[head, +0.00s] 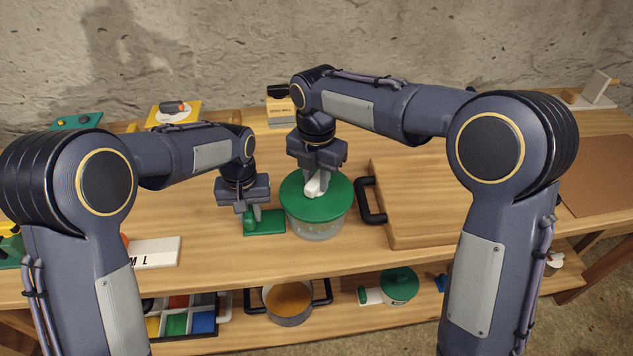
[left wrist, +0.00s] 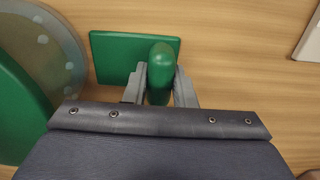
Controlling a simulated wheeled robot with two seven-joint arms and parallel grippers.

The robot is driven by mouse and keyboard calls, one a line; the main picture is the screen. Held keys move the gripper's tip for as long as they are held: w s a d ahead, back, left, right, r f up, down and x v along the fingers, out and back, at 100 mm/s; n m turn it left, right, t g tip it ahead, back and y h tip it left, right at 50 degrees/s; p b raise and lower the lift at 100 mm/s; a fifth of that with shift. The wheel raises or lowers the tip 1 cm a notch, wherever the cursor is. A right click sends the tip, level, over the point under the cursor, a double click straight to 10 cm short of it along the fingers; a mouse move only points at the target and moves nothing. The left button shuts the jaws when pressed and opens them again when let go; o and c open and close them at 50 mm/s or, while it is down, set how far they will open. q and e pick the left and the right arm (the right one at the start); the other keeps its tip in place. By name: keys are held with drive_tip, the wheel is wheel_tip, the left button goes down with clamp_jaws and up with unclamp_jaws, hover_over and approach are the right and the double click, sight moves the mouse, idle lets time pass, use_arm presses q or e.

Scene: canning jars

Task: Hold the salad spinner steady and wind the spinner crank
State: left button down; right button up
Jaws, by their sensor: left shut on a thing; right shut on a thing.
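The salad spinner (head: 332,212) stands upright on the table, with a green lid over a clear bowl. My right gripper (head: 317,180) is above the lid, shut on the white spinner crank (head: 312,188), which it partly hides. My left gripper (head: 250,211) is just left of the spinner, shut on a green upright grip (head: 252,220) that rises from a flat green plate (head: 272,224). In the left wrist view the rounded green grip (left wrist: 160,72) sits between both fingers, with the green plate (left wrist: 110,60) behind it. I cannot tell whether the plate joins the spinner.
A wooden board (head: 420,215) with a black handle (head: 370,201) lies close to the right of the spinner. A white lettered block (head: 155,252) is at the left. The lower shelf holds a pan (head: 287,303), a green-lidded pot (head: 398,285) and a tray of coloured compartments (head: 181,315).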

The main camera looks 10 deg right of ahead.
drive_tip(key=shift+m, duration=1.1)
drive_tip(key=m, duration=0.2)
drive_tip(key=shift+m, duration=1.3)
drive_tip(key=m, duration=0.3)
drive_tip(key=shift+m, duration=0.8)
